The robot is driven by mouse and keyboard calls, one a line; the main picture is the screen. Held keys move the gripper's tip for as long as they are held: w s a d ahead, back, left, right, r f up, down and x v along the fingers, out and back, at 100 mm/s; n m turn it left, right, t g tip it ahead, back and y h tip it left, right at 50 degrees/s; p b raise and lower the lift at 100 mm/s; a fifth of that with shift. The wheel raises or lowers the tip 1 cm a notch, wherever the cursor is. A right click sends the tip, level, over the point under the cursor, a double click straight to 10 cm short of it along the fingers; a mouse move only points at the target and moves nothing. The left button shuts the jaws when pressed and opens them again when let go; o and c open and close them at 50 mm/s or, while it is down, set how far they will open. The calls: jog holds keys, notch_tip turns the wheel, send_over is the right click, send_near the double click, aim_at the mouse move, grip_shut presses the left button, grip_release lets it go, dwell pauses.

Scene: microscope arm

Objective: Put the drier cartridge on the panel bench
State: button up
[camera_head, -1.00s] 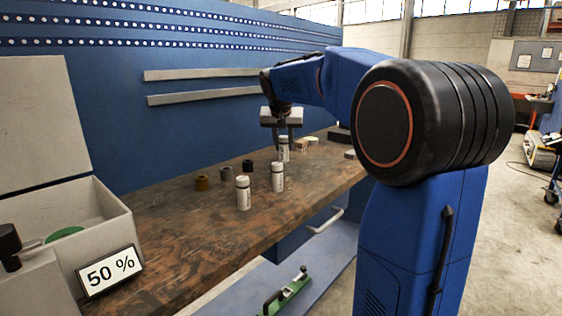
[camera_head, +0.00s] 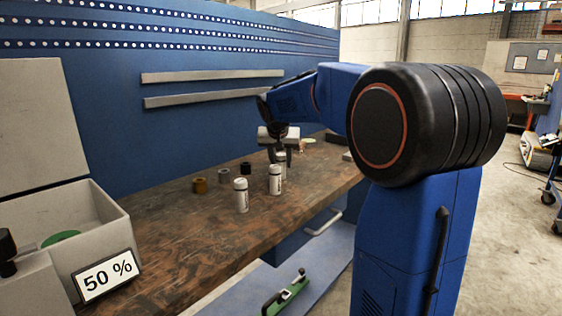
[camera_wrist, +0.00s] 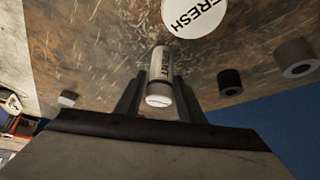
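A white cartridge (camera_wrist: 160,75) stands between the fingers of my gripper (camera_wrist: 162,80) in the wrist view. Its dark label shows letters ending in "ENT". In the head view my gripper (camera_head: 279,153) is low over this cartridge (camera_head: 282,158) at the back of the group. The fingers are on both sides of it; whether they press on it I cannot tell. A white piece marked "FRESH" (camera_wrist: 193,15) is cut by the wrist view's top edge.
The brown bench top (camera_head: 195,235) is clear in front. A grey open box (camera_head: 85,225) and a "50 %" sign (camera_head: 107,275) are at left. A green tool (camera_head: 288,293) lies below the bench.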

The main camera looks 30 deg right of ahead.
jog(key=shift+o, duration=0.5)
jog(key=shift+r, duration=0.2)
jog(key=v, duration=1.2)
